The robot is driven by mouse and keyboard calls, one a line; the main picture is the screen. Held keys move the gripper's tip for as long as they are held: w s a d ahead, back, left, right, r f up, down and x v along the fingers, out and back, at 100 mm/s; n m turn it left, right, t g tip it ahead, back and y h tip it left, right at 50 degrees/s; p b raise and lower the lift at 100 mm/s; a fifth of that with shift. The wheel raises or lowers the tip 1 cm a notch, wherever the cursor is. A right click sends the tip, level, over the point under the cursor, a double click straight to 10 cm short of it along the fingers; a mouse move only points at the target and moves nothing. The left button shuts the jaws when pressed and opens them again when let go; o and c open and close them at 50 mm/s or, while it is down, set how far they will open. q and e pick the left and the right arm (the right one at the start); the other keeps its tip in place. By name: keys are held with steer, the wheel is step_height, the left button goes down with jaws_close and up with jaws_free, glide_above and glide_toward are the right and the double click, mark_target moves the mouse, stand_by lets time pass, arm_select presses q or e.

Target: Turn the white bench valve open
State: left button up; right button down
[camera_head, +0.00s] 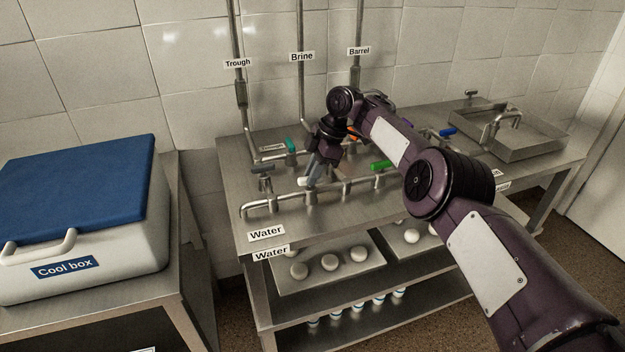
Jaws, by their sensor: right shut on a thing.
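The white valve handle (303,182) sits on the front pipe (262,206) of the steel bench, above the "Water" label. My right gripper (311,176) reaches down from above and behind, and is shut on the white handle at its fingertips. The gripper and wrist hide part of the handle and the pipe behind it. My left gripper is not in view.
Close by are a dark handle (262,169), a teal handle (291,145), an orange handle (353,134) and a green handle (381,165). A blue handle (448,132) is near the sink (530,140). A cool box (90,225) stands left.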

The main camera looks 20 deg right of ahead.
steer(key=shift+n+g+b, duration=0.3)
steer(key=shift+n+b, duration=0.35)
steer(key=shift+n, duration=0.05)
steer(key=c, duration=1.4)
jaws_free()
steer(key=v, duration=0.8)
steer(key=shift+w, duration=0.1)
steer(key=shift+a, duration=0.1)
